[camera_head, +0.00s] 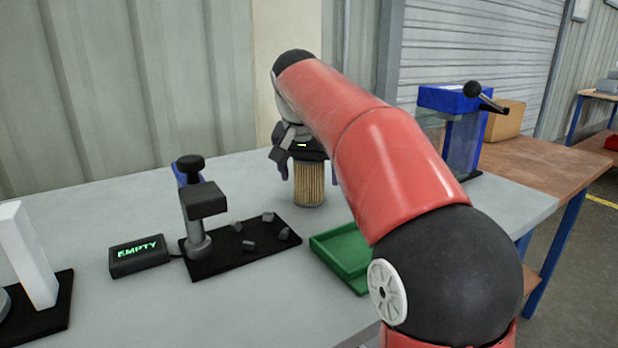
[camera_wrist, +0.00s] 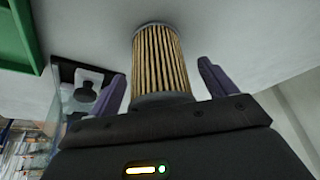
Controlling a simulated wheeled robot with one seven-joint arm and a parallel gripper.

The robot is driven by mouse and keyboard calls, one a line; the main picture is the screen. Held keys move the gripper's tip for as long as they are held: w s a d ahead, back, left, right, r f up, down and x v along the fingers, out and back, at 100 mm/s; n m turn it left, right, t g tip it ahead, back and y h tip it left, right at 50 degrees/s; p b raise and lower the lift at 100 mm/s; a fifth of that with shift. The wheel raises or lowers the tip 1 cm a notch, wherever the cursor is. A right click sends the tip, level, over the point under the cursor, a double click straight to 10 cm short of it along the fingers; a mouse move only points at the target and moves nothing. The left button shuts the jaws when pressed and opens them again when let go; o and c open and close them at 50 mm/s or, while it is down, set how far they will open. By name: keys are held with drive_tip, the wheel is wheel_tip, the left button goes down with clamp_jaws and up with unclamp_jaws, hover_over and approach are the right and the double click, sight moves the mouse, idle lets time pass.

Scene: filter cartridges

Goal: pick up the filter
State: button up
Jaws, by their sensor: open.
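The filter (camera_head: 309,183) is a pleated tan cylinder with a grey end cap, standing upright on the grey table behind the black mat. In the wrist view the filter (camera_wrist: 160,62) lies between the two purple fingers, with a gap on each side. My gripper (camera_head: 302,172) is at the filter's upper part, with its dark body just above. In the wrist view my gripper (camera_wrist: 163,82) is open, and neither finger touches the filter there. The filter's top is partly hidden by the gripper in the head view.
A green tray (camera_head: 345,262) is to the right of a black mat (camera_head: 240,258) bearing a clamp stand (camera_head: 200,215) and several small grey blocks. A display box (camera_head: 139,256) reads EMPTY. A blue press (camera_head: 455,105) stands at the back right. The table's left rear is clear.

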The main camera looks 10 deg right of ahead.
drive_tip(key=shift+c, duration=0.4)
drive_tip(key=c, duration=1)
drive_tip(key=shift+r, duration=0.15)
